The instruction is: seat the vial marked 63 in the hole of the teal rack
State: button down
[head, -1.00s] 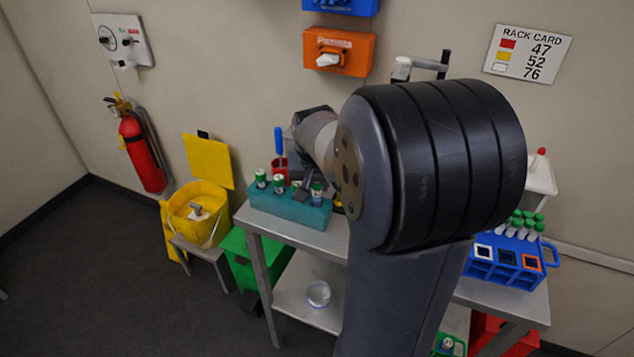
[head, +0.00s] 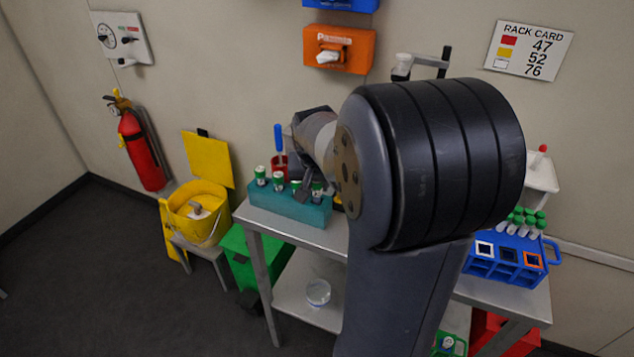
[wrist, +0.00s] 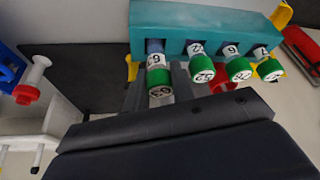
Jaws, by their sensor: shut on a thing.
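The teal rack (head: 272,205) stands on the left end of the metal table and spans the top of the wrist view (wrist: 205,20). My gripper (wrist: 161,88) is shut on the leftmost vial there, vial 63 (wrist: 157,60), which has a green cap with partly readable marks. The vial is lined up with the rack's end hole and stands out farther than its neighbours. Its bluish lower part shows at the rack face; how deep it sits is hidden. Several other green-capped vials (wrist: 238,70) are seated in the row beside it. In the head view my arm hides part of the gripper.
A red holder (head: 279,165) with a blue-handled tool stands behind the rack. A blue rack (head: 505,262) with green-capped vials is at the right. A yellow bin (head: 198,212) and green bin (head: 245,262) stand left of the table. A rack card (head: 528,50) hangs on the wall.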

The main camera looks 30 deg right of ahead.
jog(key=shift+f+b, duration=0.7)
jog(key=shift+f, duration=0.2)
dwell(0.7)
jog(key=c, duration=1.1)
grip_release()
jog(key=shift+r, duration=0.1)
jog(key=v, duration=1)
jog(key=shift+s+r, duration=0.15)
jog(key=shift+r, duration=0.2)
jog(key=shift+f, duration=0.1)
jog(key=x, duration=0.8)
